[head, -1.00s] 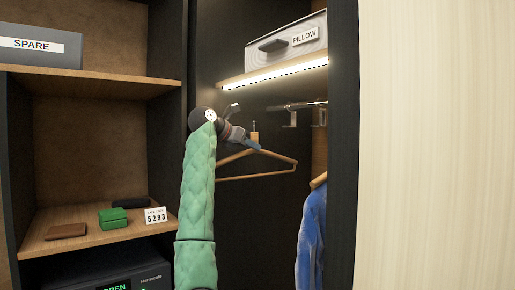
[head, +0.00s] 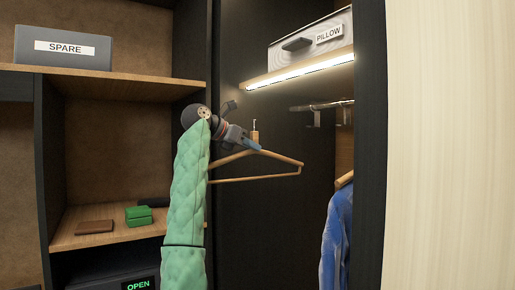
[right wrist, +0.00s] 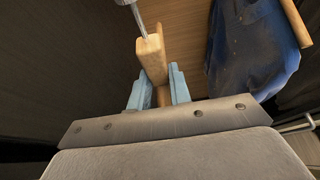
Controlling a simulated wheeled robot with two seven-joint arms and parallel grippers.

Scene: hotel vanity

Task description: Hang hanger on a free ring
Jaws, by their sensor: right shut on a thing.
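A wooden hanger (head: 258,178) is held upright in the air inside the closet. My right gripper (head: 252,144) is shut on its neck. In the right wrist view the two blue fingertips (right wrist: 160,92) press on both sides of the hanger's wooden neck (right wrist: 152,60), with the metal stem pointing up. The rail (head: 322,105) is at the upper right, apart from the hanger, with metal rings or brackets (head: 314,118) hanging under it. I cannot tell which are free. My left gripper is not in view.
A blue garment (head: 337,235) hangs on another hanger (head: 344,180) at the right, close to the closet's dark side panel (head: 370,150). A lit shelf (head: 300,70) with a PILLOW box (head: 312,42) is above. Shelves with small items stand at the left.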

